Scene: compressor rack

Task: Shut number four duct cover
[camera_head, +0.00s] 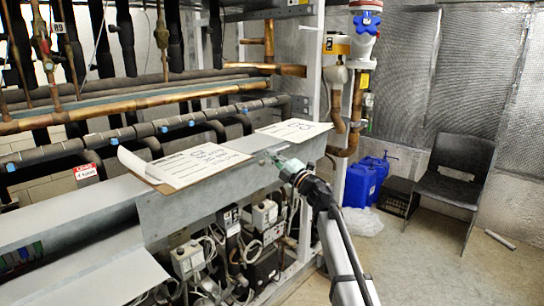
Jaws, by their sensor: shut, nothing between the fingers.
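A long grey metal duct runs along the front of the rack. Its right section (185,212) has papers on top and a flat front face. At the lower left, a grey panel (105,278) slants outward below the duct. The duct is open there, and coloured wires (25,255) show inside. I cannot tell which cover is number four. My gripper (278,163) is shut and empty. It is at the front upper edge of the right section, near the right paper; I cannot tell whether it touches the metal.
A left paper (190,163) and a right paper (293,129) lie on the duct. Cables and grey electrical boxes (188,258) hang below it. Copper and black pipes run behind. A dark chair (450,185) and blue canisters (362,182) stand at the right.

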